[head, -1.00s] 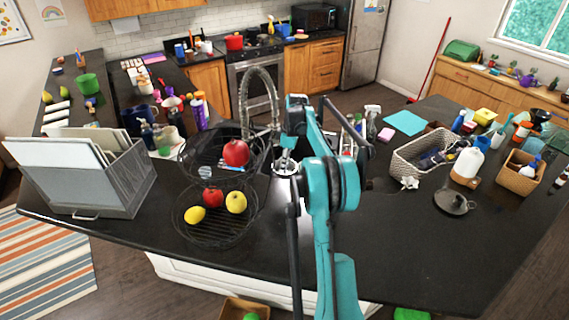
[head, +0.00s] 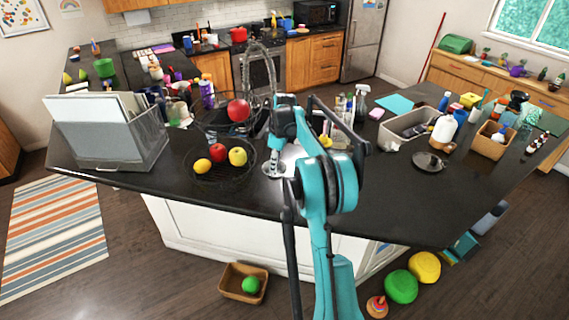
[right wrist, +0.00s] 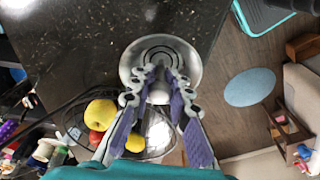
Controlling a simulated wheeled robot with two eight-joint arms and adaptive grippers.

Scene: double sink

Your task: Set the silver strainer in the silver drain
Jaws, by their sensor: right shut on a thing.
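The silver strainer is a round, shallow metal disc with rings. It shows in the head view (head: 274,171) and, larger, in the right wrist view (right wrist: 137,62). My right gripper (head: 271,160) points down and is shut on the strainer. In the right wrist view the fingertips (right wrist: 160,80) meet over the middle of the disc, at its knob. The strainer is over the front part of the dark island counter; its exact height cannot be told. The silver drain cannot be made out. My left gripper is not in view.
A wire fruit basket (head: 197,177) with apples and a lemon stands left of the strainer. The tall spring faucet (head: 262,62) rises behind. A grey file rack (head: 125,148) stands at the far left. The counter (head: 410,205) is clear at the front right.

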